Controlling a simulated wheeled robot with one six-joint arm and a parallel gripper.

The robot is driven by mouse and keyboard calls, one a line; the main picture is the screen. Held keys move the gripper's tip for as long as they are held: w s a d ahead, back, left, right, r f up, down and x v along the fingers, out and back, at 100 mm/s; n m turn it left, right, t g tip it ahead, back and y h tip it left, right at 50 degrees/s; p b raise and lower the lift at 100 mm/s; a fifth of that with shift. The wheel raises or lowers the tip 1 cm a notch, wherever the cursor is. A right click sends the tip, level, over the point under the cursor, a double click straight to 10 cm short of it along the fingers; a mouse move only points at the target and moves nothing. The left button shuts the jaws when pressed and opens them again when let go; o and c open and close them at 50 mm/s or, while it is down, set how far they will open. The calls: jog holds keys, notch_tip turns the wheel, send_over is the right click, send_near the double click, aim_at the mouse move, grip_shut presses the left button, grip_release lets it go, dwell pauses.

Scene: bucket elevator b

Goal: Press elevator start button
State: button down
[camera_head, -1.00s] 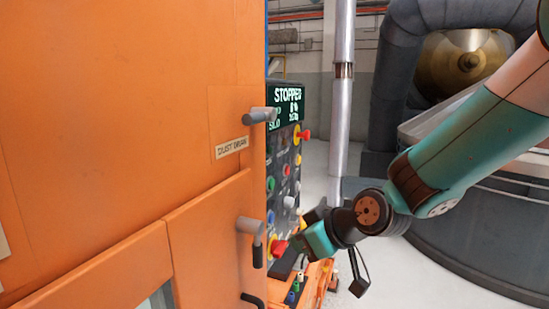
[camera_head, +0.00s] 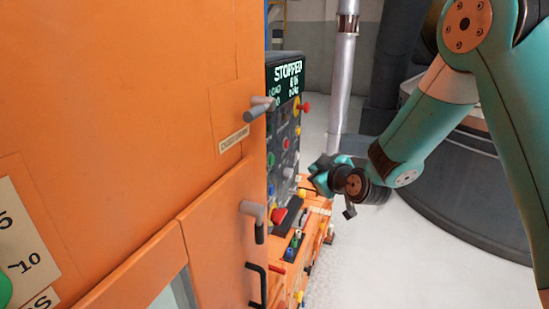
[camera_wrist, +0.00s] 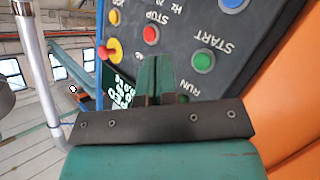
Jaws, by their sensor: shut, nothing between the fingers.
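The dark control panel (camera_head: 283,125) is seen at a steep angle on the side of the orange cabinet. Its display reads STOPPED. The green button (camera_head: 271,159) is on the panel's near side. In the wrist view the panel is upside down, and the green button (camera_wrist: 203,61) sits beside the START label (camera_wrist: 222,35). My gripper (camera_head: 316,173) is to the right of the panel, apart from it. In the wrist view my gripper (camera_wrist: 154,72) has its teal fingers together and empty, with the green button just to their right. The fingertips do not appear to touch any button.
A red STOP button (camera_wrist: 151,34), a blue button (camera_wrist: 233,4) and a yellow-and-red knob (camera_wrist: 112,50) are close by. Cabinet handles (camera_head: 258,108) stick out left of the panel. A lower orange console (camera_head: 300,262) lies beneath. Open floor is to the right.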

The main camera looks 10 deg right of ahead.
aim_at(271, 160)
jog(key=w+a+p, duration=0.3)
jog(key=w+a, duration=0.1)
jog(key=a, duration=0.2)
jog(key=shift+a, duration=0.3)
jog(key=shift+w, duration=0.15)
dwell(1.7)
jog(key=shift+w+a, duration=0.25)
jog(key=shift+a, duration=0.1)
jog(key=shift+w+a+b, duration=0.25)
jog(key=shift+a+b, duration=0.1)
dwell(0.6)
dwell(0.4)
jog(key=shift+s+d+b, duration=0.35)
jog(key=shift+s+d, duration=0.15)
jog(key=shift+d, duration=0.2)
